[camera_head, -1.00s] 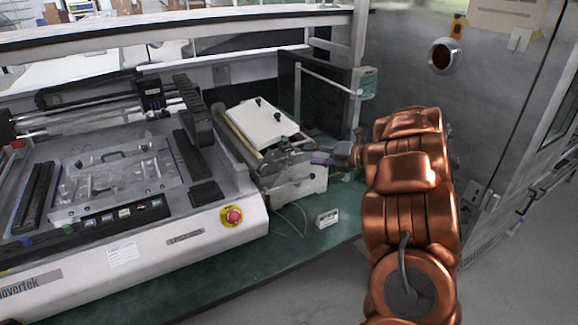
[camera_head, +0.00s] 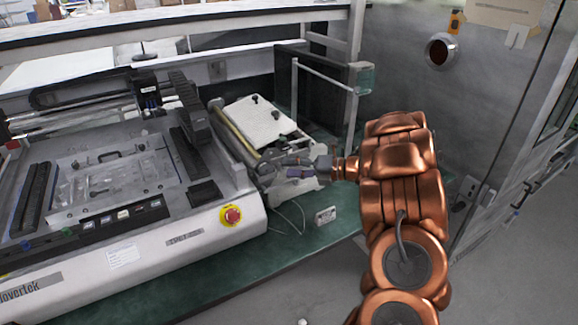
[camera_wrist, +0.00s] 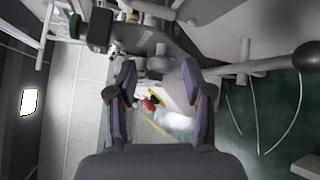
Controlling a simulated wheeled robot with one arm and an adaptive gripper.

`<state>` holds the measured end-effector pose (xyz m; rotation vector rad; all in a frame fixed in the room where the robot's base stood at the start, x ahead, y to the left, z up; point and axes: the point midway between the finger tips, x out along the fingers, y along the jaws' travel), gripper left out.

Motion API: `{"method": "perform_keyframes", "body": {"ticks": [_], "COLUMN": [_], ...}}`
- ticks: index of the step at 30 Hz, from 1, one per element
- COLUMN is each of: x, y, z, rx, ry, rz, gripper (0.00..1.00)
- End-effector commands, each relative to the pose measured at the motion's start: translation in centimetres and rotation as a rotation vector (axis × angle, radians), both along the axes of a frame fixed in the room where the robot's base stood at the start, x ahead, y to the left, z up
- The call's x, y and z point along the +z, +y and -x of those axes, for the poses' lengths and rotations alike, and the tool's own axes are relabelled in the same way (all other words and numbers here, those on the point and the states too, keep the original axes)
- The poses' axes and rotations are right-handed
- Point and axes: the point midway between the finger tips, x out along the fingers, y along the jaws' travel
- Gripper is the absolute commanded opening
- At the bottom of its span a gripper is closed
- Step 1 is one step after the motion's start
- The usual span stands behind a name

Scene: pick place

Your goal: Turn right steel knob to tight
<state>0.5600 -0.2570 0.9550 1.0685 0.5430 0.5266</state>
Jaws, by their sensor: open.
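My gripper (camera_head: 290,168) reaches left from the copper arm to the right end of the small machine with the white top plate. In the wrist view my gripper (camera_wrist: 159,82) is open, with its two dark, purple-sided fingers apart. A short grey cylinder, apparently the steel knob (camera_wrist: 158,64), shows just beyond and between the fingertips. I cannot tell whether the fingers touch it. In the head view the gripper covers this area, so the knob is not distinct there.
The white plate (camera_head: 259,122) has two small black knobs. A black ball handle (camera_wrist: 306,57) sticks out at right in the wrist view. A large machine with a red emergency button (camera_head: 232,216) stands left. A small white block (camera_head: 325,215) lies on the green table (camera_head: 262,255).

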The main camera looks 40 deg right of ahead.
Motion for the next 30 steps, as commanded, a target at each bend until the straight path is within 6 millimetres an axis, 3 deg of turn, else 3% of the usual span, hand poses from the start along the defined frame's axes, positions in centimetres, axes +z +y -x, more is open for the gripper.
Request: {"method": "perform_keyframes", "body": {"ticks": [14,27,30], "x": [-0.15,-0.15,-0.14], "y": [0.74,0.72,0.71], "z": [-0.76,-0.75,-0.76], "rx": [0.002,0.001,0.001], "ry": [0.000,0.000,0.000], "rz": [0.000,-0.001,-0.001], "gripper": [0.50,0.04,0.00]}}
